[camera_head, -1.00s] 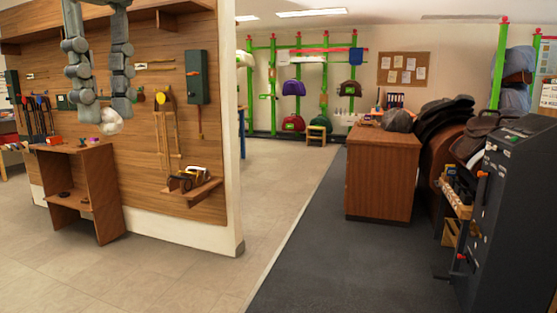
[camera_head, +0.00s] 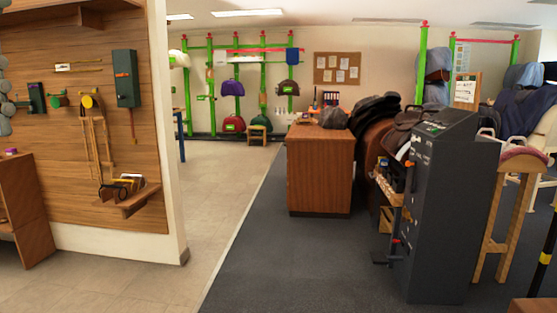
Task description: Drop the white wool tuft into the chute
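The white wool tuft is not in view now.
A wooden counter (camera_head: 320,178) stands mid-room, with dark saddles (camera_head: 378,112) beside it. A wall end (camera_head: 168,130) and wooden shelf unit (camera_head: 22,205) are at left. A wooden stand (camera_head: 500,215) is right of the cabinet. Floor (camera_head: 215,215) between wall and counter is clear.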

